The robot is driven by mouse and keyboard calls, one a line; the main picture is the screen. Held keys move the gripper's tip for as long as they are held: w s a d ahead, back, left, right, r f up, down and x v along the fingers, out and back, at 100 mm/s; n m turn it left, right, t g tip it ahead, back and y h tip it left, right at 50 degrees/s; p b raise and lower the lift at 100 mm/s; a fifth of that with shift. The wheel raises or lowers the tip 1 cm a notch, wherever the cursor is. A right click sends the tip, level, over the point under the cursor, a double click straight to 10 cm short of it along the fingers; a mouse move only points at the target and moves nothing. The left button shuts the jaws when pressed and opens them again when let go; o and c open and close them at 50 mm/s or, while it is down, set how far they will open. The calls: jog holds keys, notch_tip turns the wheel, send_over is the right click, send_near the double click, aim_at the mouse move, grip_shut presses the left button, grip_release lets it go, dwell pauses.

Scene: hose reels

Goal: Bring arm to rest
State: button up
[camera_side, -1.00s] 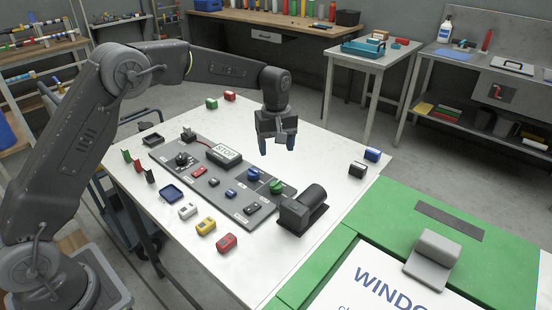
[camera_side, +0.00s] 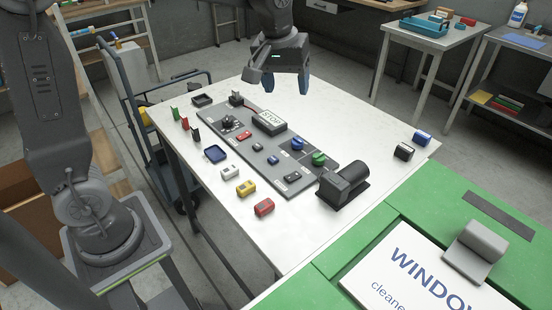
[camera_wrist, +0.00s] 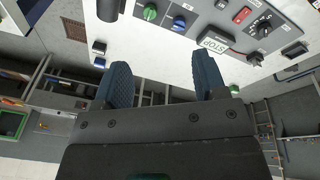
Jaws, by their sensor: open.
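My gripper (camera_side: 289,85) is high above the far part of the white table (camera_side: 352,120) in the side view. In the wrist view my gripper (camera_wrist: 165,85) shows two blue fingertips spread apart with nothing between them. The grey control panel (camera_side: 268,170) lies on the table, below and apart from my gripper. It bears a STOP box (camera_side: 270,121), a blue knob (camera_side: 298,143), a green knob (camera_side: 318,158) and several small switches. The panel also shows at the top right of the wrist view (camera_wrist: 230,20).
A dark cylindrical device (camera_side: 345,183) stands at the panel's right end. Yellow (camera_side: 246,188) and red (camera_side: 264,207) blocks lie along the near side. Blue (camera_side: 422,138) and black (camera_side: 403,151) blocks lie at the right. A green case (camera_side: 440,205) is at the front right. Air around my gripper is clear.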

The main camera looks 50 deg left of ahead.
jog(key=s+m+t, duration=0.3)
jog(key=s+m, duration=0.3)
jog(key=s, duration=1.5)
jog(key=shift+f+m, duration=0.3)
jog(key=shift+f, duration=0.05)
